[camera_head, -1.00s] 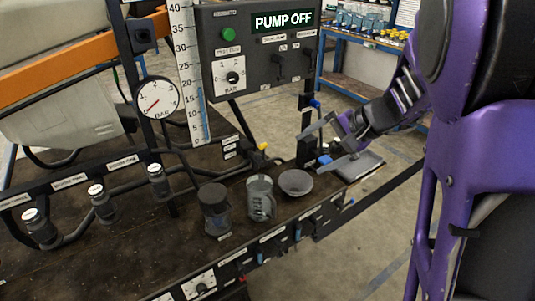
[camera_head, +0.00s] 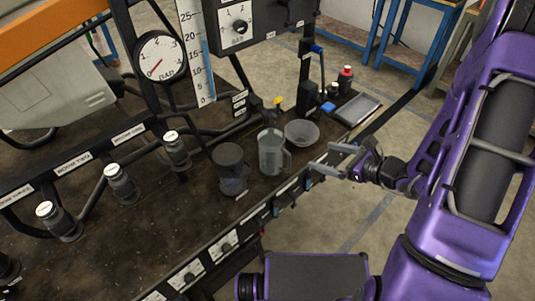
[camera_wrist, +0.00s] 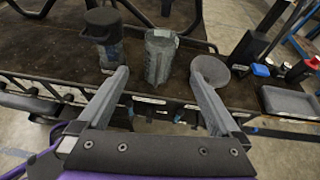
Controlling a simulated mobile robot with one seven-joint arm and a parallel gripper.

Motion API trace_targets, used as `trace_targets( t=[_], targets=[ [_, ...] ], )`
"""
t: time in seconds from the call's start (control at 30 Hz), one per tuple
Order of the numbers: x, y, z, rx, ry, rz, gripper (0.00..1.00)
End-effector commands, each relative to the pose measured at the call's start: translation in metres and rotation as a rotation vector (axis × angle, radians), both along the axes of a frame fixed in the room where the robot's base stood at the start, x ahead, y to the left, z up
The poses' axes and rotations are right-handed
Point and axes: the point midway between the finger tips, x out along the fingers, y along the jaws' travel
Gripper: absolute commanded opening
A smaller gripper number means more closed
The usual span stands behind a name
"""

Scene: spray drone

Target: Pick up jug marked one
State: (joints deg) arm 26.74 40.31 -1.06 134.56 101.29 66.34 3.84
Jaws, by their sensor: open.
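Two jugs stand upright on the dark bench. The grey translucent jug (camera_head: 271,153) has a handle on its right side and an open top; it also shows in the wrist view (camera_wrist: 160,56). The jug with a dark lid (camera_head: 230,170) stands to its left and shows in the wrist view (camera_wrist: 104,36). I cannot read a number on either jug. My gripper (camera_head: 322,160) is open and empty at the bench's front edge, right of both jugs. In the wrist view my gripper (camera_wrist: 158,95) has its fingers spread, with the grey jug beyond and between them, apart from it.
A grey bowl (camera_head: 301,133) sits just right of the grey jug, close to my gripper. Valves and hoses (camera_head: 120,183) fill the bench's left. A gauge (camera_head: 160,57) stands at the back.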

Motion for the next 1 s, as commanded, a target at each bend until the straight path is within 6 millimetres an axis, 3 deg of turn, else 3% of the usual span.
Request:
trace_targets(
  t=[0.17, 0.6, 1.0],
  targets=[
    [0.004, 0.004, -0.005, 0.033, 0.016, -0.033, 1.00],
    [0.060, 0.066, -0.040, 0.030, 0.013, -0.027, 1.00],
    [0.083, 0.094, -0.054, 0.030, 0.014, -0.029, 1.00]
  ],
)
